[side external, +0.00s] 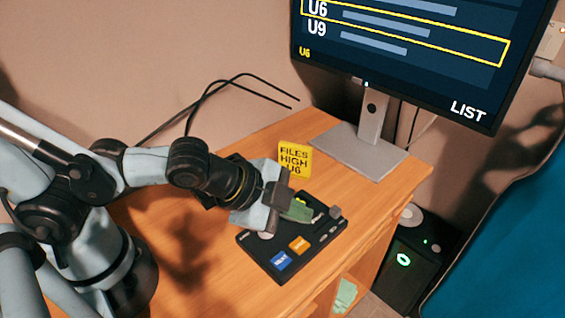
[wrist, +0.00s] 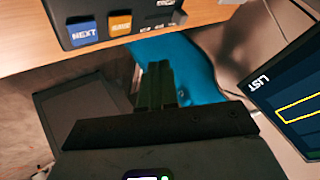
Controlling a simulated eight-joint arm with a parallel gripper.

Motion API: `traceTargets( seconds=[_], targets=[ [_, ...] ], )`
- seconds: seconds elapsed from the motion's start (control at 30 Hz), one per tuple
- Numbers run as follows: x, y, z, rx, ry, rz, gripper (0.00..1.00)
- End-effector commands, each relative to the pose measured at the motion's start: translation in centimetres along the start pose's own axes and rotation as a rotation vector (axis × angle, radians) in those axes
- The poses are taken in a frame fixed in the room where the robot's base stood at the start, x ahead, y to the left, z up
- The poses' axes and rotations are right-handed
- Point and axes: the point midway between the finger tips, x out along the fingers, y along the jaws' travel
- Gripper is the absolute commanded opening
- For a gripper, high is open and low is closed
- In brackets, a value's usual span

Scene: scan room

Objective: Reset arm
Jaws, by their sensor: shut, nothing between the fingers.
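My gripper (side external: 296,212) is over the black control panel on the wooden desk in the side external view. Its green-tipped fingers are together with nothing between them. The fingers also show in the wrist view (wrist: 158,84), pointing away from the camera. The control panel (side external: 262,262) has a blue button (side external: 281,262) and an orange button (side external: 299,244). In the wrist view the panel (wrist: 110,28) is at the top, with its blue NEXT button at the left. My gripper hides part of the panel in the side external view, and I cannot tell whether the fingertips touch it.
A monitor (side external: 400,60) reading LIST, with U6 framed in yellow, stands on a grey base (side external: 350,150) at the back of the desk (side external: 200,275). A yellow note (side external: 294,158) reads FILES HIGH U6. Black cables run behind my arm. A dark box (side external: 415,255) stands right of the desk.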

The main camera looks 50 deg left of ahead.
Motion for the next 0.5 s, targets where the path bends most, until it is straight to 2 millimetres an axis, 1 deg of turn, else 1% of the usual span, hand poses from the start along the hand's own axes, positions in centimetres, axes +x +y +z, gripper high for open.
traceTargets(
  seconds=[0.27,0.33,0.43,0.5],
  targets=[
    [0.0,0.0,0.0,-0.002,-0.001,0.0,0.0],
    [-0.1,-0.4,0.3,-0.027,-0.01,-0.004,0.0],
    [-0.4,-1.9,1.5,-0.134,-0.047,-0.019,0.0],
    [-0.9,-3.6,3.0,-0.263,-0.09,-0.038,0.0]
  ],
)
